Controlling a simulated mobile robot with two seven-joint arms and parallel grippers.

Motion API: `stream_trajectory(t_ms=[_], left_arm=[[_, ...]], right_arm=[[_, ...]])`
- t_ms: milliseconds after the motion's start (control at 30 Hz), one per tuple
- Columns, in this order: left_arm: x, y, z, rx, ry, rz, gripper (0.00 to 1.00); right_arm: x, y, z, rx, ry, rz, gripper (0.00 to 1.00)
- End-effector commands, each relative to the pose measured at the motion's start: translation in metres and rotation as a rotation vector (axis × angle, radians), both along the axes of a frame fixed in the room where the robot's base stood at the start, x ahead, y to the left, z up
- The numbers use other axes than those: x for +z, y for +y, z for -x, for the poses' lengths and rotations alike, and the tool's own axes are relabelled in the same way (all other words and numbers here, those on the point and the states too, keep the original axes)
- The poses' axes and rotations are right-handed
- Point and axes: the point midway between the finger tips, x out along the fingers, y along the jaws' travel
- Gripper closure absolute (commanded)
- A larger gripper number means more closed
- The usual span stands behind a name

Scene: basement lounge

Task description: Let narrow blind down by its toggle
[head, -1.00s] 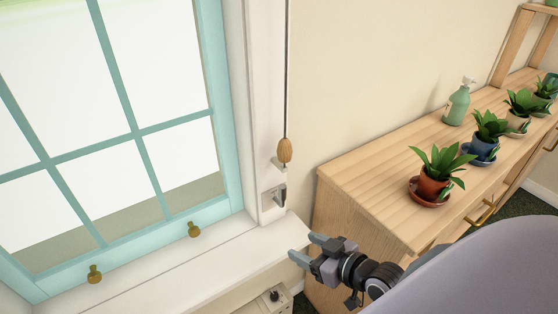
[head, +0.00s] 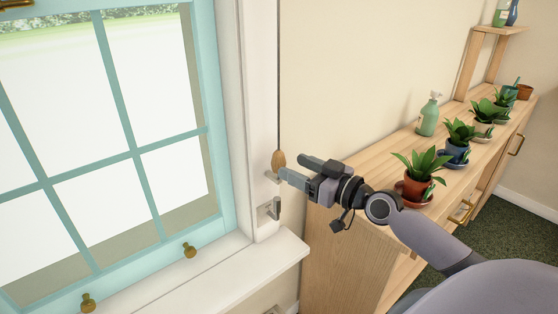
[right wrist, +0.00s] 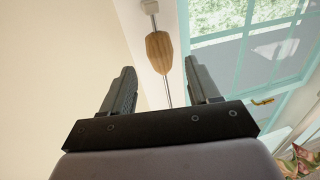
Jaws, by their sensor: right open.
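The toggle (head: 278,160) is a small wooden acorn-shaped knob on the end of a dark cord (head: 278,80) that hangs along the white window frame. In the right wrist view the toggle (right wrist: 159,50) appears between the fingertips, slightly beyond them, with no visible contact. My right gripper (head: 292,166) is open, with its fingers pointing left at the toggle from its right side. It also shows in the right wrist view (right wrist: 161,70). The blind itself is not visible. My left gripper is out of view.
A metal hook (head: 274,208) is fixed to the frame below the toggle. The teal window (head: 130,150) and white sill (head: 225,280) lie to the left. A wooden cabinet (head: 345,260) with potted plants (head: 418,190) and a green bottle (head: 428,115) stands right, close to my arm.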

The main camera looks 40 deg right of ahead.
Motion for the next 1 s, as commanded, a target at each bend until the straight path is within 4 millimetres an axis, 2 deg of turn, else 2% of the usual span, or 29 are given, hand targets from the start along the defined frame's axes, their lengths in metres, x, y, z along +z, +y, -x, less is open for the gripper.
stream_trajectory(t_ms=[200, 433, 600, 900, 967, 1000], left_arm=[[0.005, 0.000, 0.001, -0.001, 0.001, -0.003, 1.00], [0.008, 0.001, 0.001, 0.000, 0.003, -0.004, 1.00], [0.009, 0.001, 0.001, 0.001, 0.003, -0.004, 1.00], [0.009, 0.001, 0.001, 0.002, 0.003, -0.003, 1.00], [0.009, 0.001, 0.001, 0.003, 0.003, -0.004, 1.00], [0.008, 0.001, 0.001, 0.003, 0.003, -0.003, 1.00]], right_arm=[[0.002, 0.007, -0.025, 0.000, -0.001, -0.003, 0.39], [0.001, 0.013, -0.046, 0.001, 0.001, -0.003, 0.39], [0.000, 0.016, -0.053, 0.001, 0.002, 0.001, 0.39], [0.000, 0.016, -0.054, 0.002, 0.002, 0.001, 0.39], [0.000, 0.016, -0.054, 0.002, 0.002, 0.001, 0.56], [0.000, 0.016, -0.054, 0.002, 0.002, 0.001, 0.69]])
